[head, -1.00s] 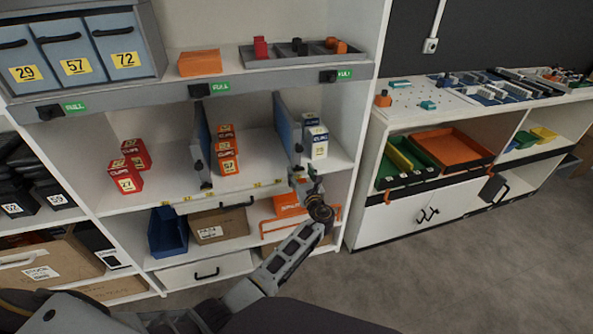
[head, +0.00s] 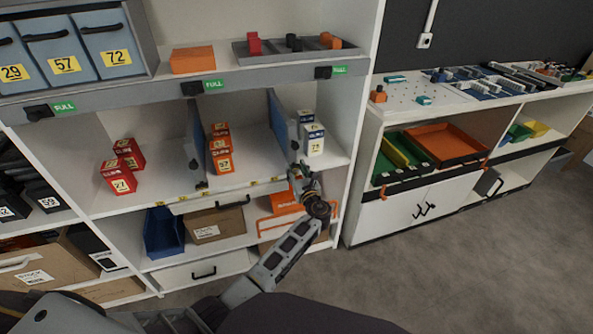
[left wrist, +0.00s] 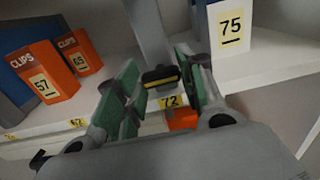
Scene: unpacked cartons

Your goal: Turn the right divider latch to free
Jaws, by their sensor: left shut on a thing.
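The right divider (head: 283,125) is an upright blue-grey panel in the middle shelf bay. Its front edge (left wrist: 150,35) also shows in the left wrist view. The right divider latch (left wrist: 160,77) is a black piece with a yellow stripe at the foot of that edge. My left gripper (head: 301,172) is at the foot of the divider. In the head view the gripper hides the latch. My right gripper is not in view.
Orange clip boxes (head: 220,150) stand left of the right divider, and white-fronted boxes (head: 314,139) close to its right. The left divider (head: 195,140) stands farther left. An orange bin (head: 285,203) is below the gripper. The floor (head: 420,270) at right is clear.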

